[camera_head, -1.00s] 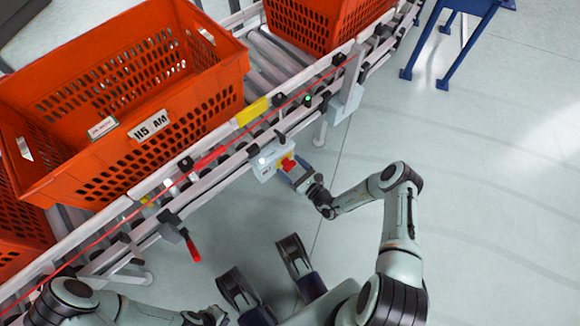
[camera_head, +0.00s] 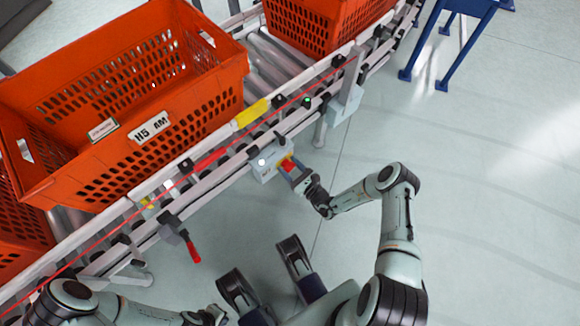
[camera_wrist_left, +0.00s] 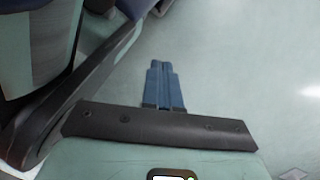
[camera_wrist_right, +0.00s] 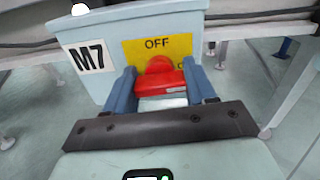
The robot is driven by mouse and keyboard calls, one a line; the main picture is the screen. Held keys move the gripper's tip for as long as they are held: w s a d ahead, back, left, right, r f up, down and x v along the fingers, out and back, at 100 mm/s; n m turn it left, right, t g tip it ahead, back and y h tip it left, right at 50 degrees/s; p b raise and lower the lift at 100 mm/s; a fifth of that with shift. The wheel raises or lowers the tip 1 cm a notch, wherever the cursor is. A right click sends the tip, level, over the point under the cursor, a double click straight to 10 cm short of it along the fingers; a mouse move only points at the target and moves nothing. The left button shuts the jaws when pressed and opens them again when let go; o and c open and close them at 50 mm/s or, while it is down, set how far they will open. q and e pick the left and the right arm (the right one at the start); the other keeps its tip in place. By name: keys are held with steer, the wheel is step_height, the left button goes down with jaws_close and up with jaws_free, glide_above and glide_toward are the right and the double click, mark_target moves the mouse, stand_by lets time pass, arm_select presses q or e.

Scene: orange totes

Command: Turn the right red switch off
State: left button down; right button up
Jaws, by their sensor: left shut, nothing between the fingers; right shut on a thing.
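A red switch (camera_wrist_right: 160,82) sits on a yellow plate (camera_wrist_right: 128,50) marked OFF, on a pale grey box (camera_wrist_right: 190,18) labelled M7. My right gripper (camera_wrist_right: 162,92) is shut on the red switch, with one blue finger on each side of it. The word OFF is above the knob; other plate lettering is mostly hidden. In the head view the red switch (camera_head: 287,166) is on the box (camera_head: 265,165) at the conveyor's near side, with my right gripper (camera_head: 293,171) on it. My left gripper (camera_wrist_left: 163,84) is shut and empty above bare floor.
A conveyor (camera_head: 225,165) runs diagonally and carries orange totes (camera_head: 150,150). A red-handled part (camera_head: 193,251) hangs off its near side, left of the box. Blue legs (camera_head: 430,50) stand at the upper right. The floor at right is clear.

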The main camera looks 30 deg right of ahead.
arm_select(q)
steer(key=w+d+r+t+p, duration=0.2)
steer(key=w+r+t+p, duration=0.3)
steer(key=w+r, duration=0.55)
arm_select(e)
steer(key=n, duration=0.8)
steer(key=shift+p, duration=0.4)
steer(key=shift+n+p, duration=0.4)
steer(key=shift+n, duration=0.8)
steer(key=n+p, duration=0.1)
steer(key=n, duration=0.2)
arm_select(q)
steer(key=s+d+r+m+g+p, duration=0.1)
steer(key=s+d+r+g, duration=0.1)
steer(key=s, duration=0.3)
steer(key=shift+d+r+g+h+p, duration=0.2)
steer(key=shift+d+g+h+p, duration=0.1)
steer(key=shift+h+p, duration=0.1)
arm_select(e)
steer(key=shift+f+n, duration=0.15)
steer(key=shift+n, duration=1.75)
arm_select(q)
steer(key=shift+s, duration=0.15)
arm_select(e)
steer(key=o, duration=1)
steer(key=shift+o, duration=0.2)
